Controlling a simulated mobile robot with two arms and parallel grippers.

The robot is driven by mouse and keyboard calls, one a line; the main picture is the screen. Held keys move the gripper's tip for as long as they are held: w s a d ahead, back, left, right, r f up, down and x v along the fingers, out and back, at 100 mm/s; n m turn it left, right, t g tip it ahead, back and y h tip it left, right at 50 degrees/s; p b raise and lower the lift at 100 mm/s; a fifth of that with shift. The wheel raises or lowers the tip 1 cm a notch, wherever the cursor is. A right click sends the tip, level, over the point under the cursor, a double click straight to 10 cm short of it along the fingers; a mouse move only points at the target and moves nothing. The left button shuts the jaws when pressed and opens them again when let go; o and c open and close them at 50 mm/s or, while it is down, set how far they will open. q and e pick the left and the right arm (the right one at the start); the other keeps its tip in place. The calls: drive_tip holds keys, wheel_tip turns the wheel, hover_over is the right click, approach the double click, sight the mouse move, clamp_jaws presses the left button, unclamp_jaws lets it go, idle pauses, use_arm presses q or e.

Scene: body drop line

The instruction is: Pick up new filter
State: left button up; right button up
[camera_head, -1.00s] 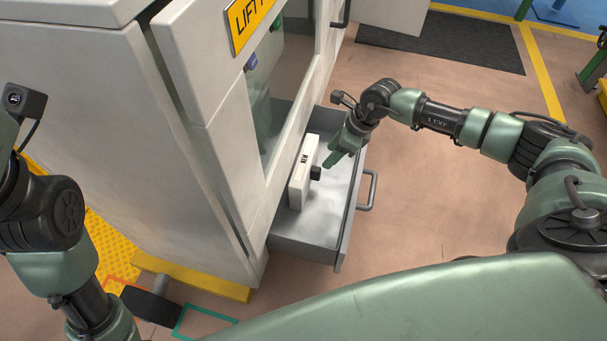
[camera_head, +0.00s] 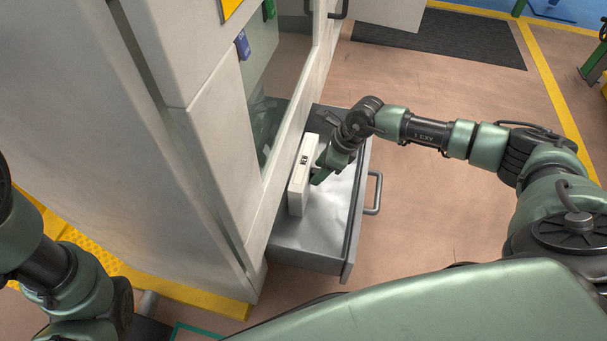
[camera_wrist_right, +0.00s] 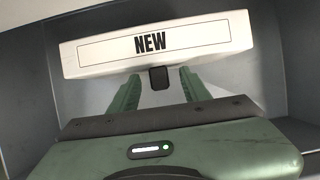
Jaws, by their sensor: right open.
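The new filter (camera_head: 299,180) is a white flat box standing upright in the open grey drawer. In the right wrist view the filter (camera_wrist_right: 100,55) bears a "NEW" label and a small black knob (camera_wrist_right: 159,78) on its near side. My right gripper (camera_head: 318,178) is at the filter's knob side, inside the drawer space. In the right wrist view the gripper's green fingers (camera_wrist_right: 160,84) are apart, one on each side of the knob, with gaps showing. My left arm shows at the left edge, but its gripper is out of view.
The open drawer (camera_head: 310,262) has a handle (camera_head: 374,194) on its outer front. The large white cabinet (camera_head: 150,130) with a glass window stands just left of the drawer. Open floor (camera_head: 440,210) lies to the right.

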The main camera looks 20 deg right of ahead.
clamp_jaws()
drive_tip(key=shift+r, duration=0.2)
